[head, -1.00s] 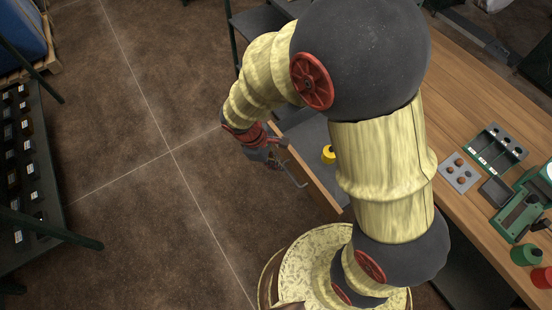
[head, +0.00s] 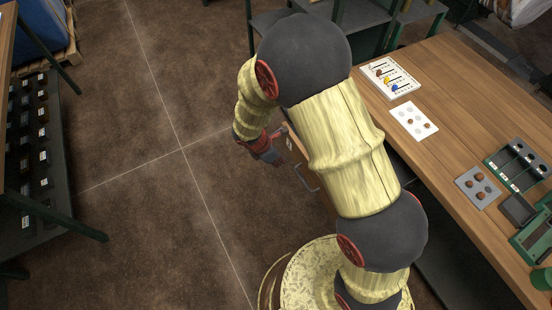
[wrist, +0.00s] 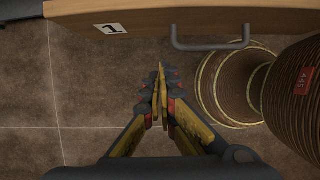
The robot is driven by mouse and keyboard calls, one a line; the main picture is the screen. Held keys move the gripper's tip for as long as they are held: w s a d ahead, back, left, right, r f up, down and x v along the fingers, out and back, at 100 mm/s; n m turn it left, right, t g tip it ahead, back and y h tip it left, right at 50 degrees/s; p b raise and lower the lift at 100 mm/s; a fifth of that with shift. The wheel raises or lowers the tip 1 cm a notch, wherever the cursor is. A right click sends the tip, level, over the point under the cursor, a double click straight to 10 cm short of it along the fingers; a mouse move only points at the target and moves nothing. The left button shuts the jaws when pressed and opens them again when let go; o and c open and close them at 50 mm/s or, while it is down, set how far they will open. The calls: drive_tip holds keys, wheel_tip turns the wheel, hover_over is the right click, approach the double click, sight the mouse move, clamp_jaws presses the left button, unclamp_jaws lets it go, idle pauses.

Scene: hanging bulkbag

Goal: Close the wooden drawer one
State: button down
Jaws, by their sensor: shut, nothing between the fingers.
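The wooden drawer one (head: 291,146) shows its front panel beside my arm in the head view; my arm hides the inside, so I cannot tell how far out it is. In the wrist view its wooden front (wrist: 160,14) runs across the top, with a white label "1" (wrist: 110,28) at left. Its dark bar handle (wrist: 210,45) is right of centre and also shows in the head view (head: 306,179). My gripper (wrist: 160,72) is shut and empty, with its fingertips just short of the front, left of the handle. In the head view it (head: 275,158) is beside the front.
The wooden table (head: 445,110) on the right carries a card with coloured pieces (head: 390,79), a white card (head: 414,121), a grey tray (head: 477,187) and green equipment. A dark shelf (head: 40,170) stands at the far left. The floor between is clear.

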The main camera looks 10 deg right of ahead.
drive_tip(key=w+d+f+b, duration=0.1)
drive_tip(key=d+f+b, duration=0.1)
drive_tip(key=d, duration=0.3)
drive_tip(key=shift+w+d+f+b, duration=0.15)
drive_tip(key=shift+w+f+b, duration=0.2)
drive_tip(key=shift+f, duration=0.55)
drive_tip(key=w+d+p, duration=0.3)
drive_tip(key=d, duration=0.6)
drive_tip(key=w+d+p, duration=0.2)
drive_tip(key=w+d, duration=0.1)
drive_tip(key=d, duration=0.6)
drive_tip(key=w+d+p, duration=0.3)
drive_tip(key=d, duration=0.6)
drive_tip(key=shift+d+p, duration=0.15)
drive_tip(key=shift+p, duration=0.15)
